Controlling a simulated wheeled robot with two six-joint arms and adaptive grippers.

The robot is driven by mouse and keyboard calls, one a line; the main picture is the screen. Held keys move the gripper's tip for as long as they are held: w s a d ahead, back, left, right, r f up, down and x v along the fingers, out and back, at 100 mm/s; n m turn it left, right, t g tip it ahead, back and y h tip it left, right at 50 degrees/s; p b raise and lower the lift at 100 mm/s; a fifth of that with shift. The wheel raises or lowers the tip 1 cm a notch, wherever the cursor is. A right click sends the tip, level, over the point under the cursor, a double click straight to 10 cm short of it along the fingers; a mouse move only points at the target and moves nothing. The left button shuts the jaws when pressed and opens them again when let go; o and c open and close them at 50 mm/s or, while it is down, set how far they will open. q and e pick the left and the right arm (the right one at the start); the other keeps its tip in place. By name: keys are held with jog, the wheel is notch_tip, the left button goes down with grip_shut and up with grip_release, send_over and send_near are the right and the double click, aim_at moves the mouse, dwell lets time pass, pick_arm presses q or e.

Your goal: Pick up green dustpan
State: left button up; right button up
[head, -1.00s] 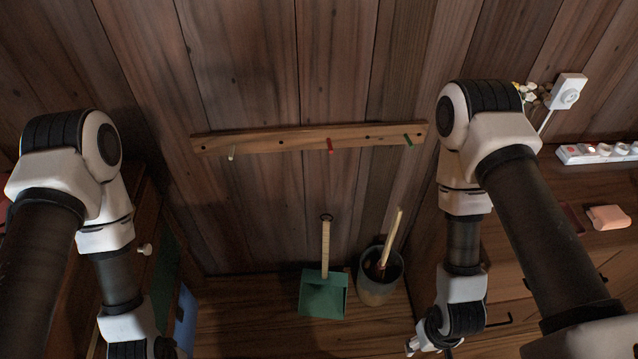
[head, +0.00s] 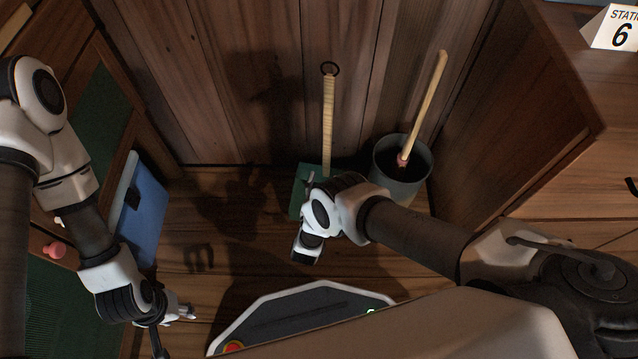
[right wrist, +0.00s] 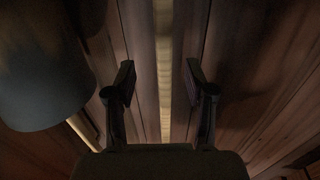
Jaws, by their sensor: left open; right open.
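The green dustpan (head: 299,190) stands on the floor against the wooden wall, its pale wooden handle upright with a dark ring on top. My right wrist and gripper (head: 311,180) cover much of its pan in the head view. In the right wrist view my right gripper (right wrist: 160,82) is open, with the pale handle (right wrist: 164,60) running up between its two fingers. The handle appears apart from both fingers, and its depth is hard to judge. My left gripper (head: 186,312) is open and empty, low on the left above the floor.
A grey bucket (head: 402,185) with a wooden-handled tool (head: 425,105) stands close right of the dustpan; it also shows in the right wrist view (right wrist: 40,75). A wooden cabinet (head: 540,130) is at right. A blue object (head: 143,215) stands by the left cabinet.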

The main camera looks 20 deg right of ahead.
aim_at(326, 159)
jog(key=b+x, duration=0.1)
jog(key=x, duration=0.4)
jog(key=b+x, duration=0.1)
jog(key=x, duration=0.1)
jog(key=shift+w+a+r+b, duration=0.1)
jog(key=shift+w+a+b, duration=0.05)
jog(key=shift+w+b, duration=0.2)
jog(key=shift+w, duration=0.15)
jog(key=shift+r, duration=0.15)
grip_shut()
